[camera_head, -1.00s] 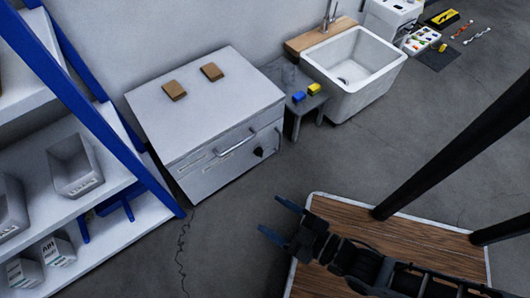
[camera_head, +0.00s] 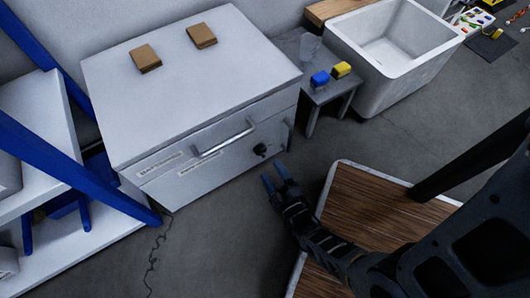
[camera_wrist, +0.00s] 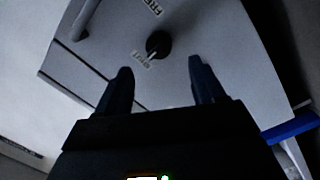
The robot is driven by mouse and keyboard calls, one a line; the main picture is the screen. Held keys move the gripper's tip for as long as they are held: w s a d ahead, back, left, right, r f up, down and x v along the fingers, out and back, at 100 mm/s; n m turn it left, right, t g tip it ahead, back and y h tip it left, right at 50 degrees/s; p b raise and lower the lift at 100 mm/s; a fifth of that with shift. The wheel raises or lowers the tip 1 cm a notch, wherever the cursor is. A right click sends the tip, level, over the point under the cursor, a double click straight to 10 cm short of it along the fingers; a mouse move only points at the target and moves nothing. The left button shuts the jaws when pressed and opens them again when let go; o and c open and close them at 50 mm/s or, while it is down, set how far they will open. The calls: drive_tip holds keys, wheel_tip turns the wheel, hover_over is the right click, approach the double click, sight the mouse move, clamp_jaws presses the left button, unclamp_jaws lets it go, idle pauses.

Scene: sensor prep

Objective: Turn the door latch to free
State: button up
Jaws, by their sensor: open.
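The door latch is a dark round knob (camera_head: 261,150) on the front of a white cabinet (camera_head: 215,75), right of a silver bar handle (camera_head: 225,140). In the wrist view the knob (camera_wrist: 158,43) carries a pale pointer line aimed at the nearer label (camera_wrist: 141,61), which is hard to read. Another label (camera_wrist: 153,7), partly cut off, starts with "FRE" and lies on the knob's other side. My gripper (camera_head: 274,177) is open and empty, in front of and apart from the knob. In the wrist view its two fingers (camera_wrist: 158,80) point toward the cabinet front.
A small grey table (camera_head: 318,90) with a blue block (camera_head: 320,79) and a yellow block (camera_head: 341,69) stands right of the cabinet. A white sink (camera_head: 392,48) is beyond it. A blue-framed shelf (camera_head: 75,175) stands at left. Open floor (camera_head: 215,230) lies in front.

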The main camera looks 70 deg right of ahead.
sight(262, 155)
drive_tip(key=b+x, duration=0.1)
drive_tip(key=x, duration=0.6)
drive_tip(key=shift+w+d, duration=0.1)
drive_tip(key=shift+c, duration=0.4)
drive_tip(key=c, duration=1)
